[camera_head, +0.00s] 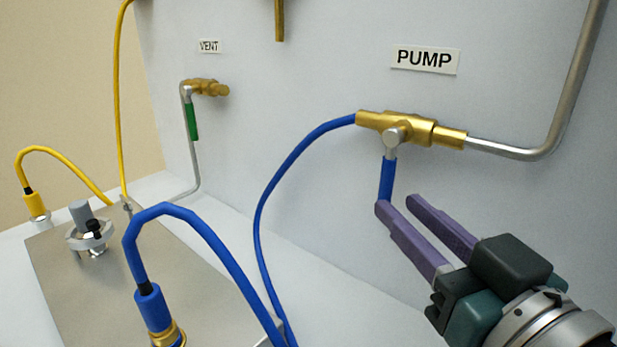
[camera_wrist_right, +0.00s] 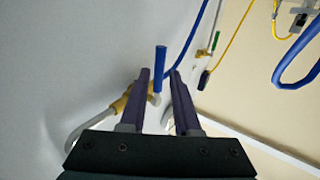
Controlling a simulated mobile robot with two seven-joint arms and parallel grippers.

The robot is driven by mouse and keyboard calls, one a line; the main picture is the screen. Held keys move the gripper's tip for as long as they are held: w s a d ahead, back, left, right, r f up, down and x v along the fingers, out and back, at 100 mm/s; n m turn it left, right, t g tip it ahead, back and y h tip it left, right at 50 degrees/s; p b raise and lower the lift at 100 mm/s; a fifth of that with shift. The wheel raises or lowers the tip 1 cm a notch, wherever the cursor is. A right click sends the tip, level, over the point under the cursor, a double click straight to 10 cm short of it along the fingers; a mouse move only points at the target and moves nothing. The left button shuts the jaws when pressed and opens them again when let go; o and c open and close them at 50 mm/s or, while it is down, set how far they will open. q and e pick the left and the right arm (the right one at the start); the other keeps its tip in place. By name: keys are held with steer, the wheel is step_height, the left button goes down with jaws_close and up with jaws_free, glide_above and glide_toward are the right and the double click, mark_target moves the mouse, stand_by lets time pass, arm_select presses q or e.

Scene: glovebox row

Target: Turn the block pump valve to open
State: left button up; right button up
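The pump valve (camera_head: 408,128) is a brass body on the grey wall under the PUMP label (camera_head: 424,59). Its blue lever handle (camera_head: 387,180) hangs almost straight down, across the pipe line. My right gripper (camera_head: 396,203) is open, with its purple fingers by the lower end of the handle. One fingertip overlaps the handle's end in the head view. In the right wrist view the blue handle (camera_wrist_right: 160,60) appears between the two open fingers (camera_wrist_right: 159,74); contact cannot be told. My left gripper is not in view.
A blue hose (camera_head: 270,190) runs from the valve's left end, and a steel pipe (camera_head: 540,150) from its right. The vent valve (camera_head: 205,88) with a green handle (camera_head: 192,122) is further left. A metal plate (camera_head: 75,285) with yellow and blue hose fittings lies at lower left.

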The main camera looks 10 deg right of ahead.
mark_target(382, 188)
steer(key=w, duration=0.8)
steer(key=shift+a, duration=0.3)
jaws_close()
stand_by(1.0)
